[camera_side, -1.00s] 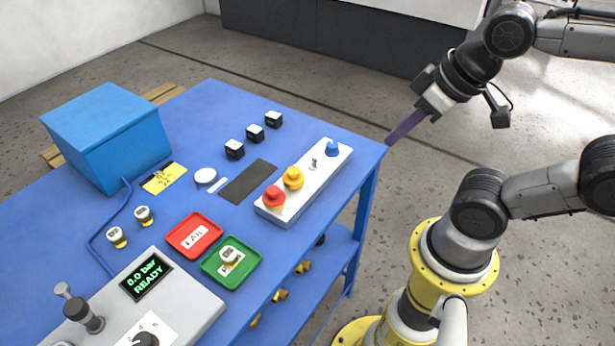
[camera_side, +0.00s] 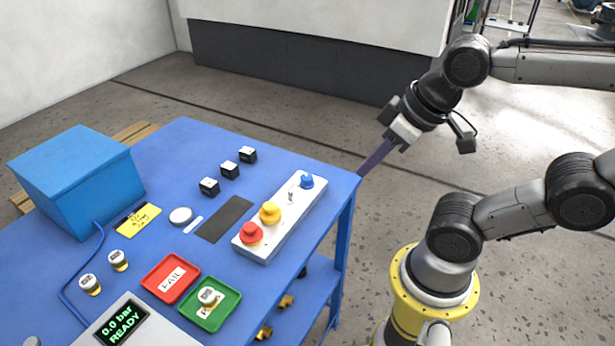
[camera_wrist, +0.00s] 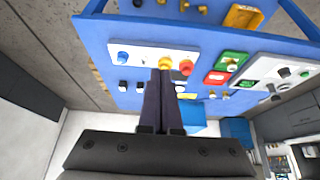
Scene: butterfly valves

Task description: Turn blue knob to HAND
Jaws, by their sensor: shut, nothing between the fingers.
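The blue knob (camera_side: 307,181) sits at the far end of a white control box (camera_side: 268,240) on the blue table. The knob also shows in the wrist view (camera_wrist: 122,57), left of the fingers. Its pointer direction and any HAND label are too small to read. My gripper (camera_side: 363,172) is shut and empty, with its long dark fingers just beyond the table's right corner, to the right of the knob and apart from it. In the wrist view the closed fingertips (camera_wrist: 160,72) overlap the picture of the box's lower edge.
A small toggle switch (camera_side: 290,196), a yellow button (camera_side: 270,212) and a red button (camera_side: 251,233) share the box with the knob. Several black blocks (camera_side: 229,170), a red tray (camera_side: 170,279) and a green tray (camera_side: 238,296) lie nearby. The space right of the table corner is open floor.

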